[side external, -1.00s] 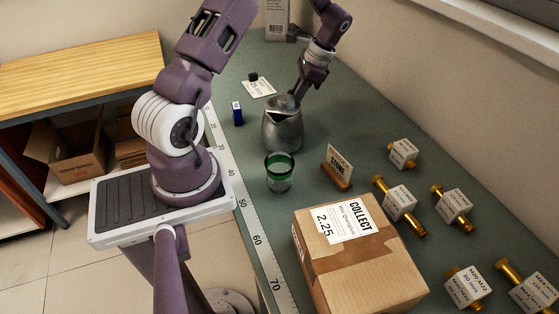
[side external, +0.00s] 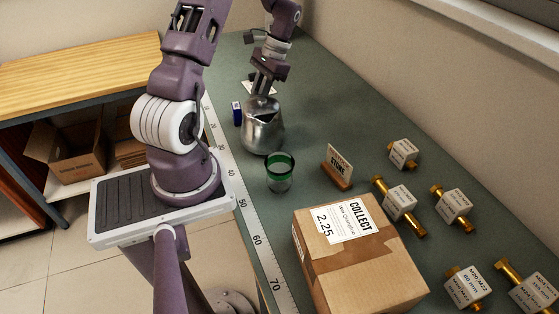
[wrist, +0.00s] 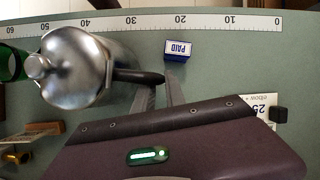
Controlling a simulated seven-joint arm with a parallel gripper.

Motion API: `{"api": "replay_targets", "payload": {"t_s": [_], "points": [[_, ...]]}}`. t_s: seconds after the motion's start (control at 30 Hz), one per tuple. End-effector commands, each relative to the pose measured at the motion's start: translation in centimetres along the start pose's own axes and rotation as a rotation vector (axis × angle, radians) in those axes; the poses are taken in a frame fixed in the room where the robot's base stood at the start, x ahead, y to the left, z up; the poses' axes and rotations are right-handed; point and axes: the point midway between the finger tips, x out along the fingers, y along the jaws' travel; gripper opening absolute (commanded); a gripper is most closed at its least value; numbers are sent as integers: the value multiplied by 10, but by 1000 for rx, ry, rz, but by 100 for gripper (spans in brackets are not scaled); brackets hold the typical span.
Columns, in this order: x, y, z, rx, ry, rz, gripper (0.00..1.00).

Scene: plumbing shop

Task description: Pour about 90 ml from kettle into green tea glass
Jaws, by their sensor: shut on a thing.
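The kettle (side external: 263,130) is a shiny grey metal pot, close behind and slightly left of the glass in the side view. In the wrist view the kettle (wrist: 88,62) shows its round lid knob and a dark handle (wrist: 138,77). My gripper (side external: 265,88) is shut on the kettle's handle, and its fingers (wrist: 158,88) meet the handle in the wrist view. The kettle looks about upright; I cannot tell whether its base touches the bench. The green tea glass (side external: 280,174) stands upright on the bench; part of it shows at the wrist view's left edge (wrist: 10,63). Its contents are unclear.
A cardboard box (side external: 375,270) stands in front of the glass. A card in a wooden holder (side external: 338,168) is right of the glass. A small blue box (side external: 237,113) is left of the kettle. Several brass fittings (side external: 400,203) lie at right. A ruler strip (side external: 246,210) lines the left edge.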

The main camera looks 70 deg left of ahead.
Motion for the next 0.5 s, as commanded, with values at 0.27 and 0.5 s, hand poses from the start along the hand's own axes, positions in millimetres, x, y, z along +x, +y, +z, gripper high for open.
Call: {"api": "replay_targets", "payload": {"t_s": [0.27,0.5], "points": [[-11,6,6,-31,24,-69,0],[-28,18,18,-84,68,-192,0]]}}
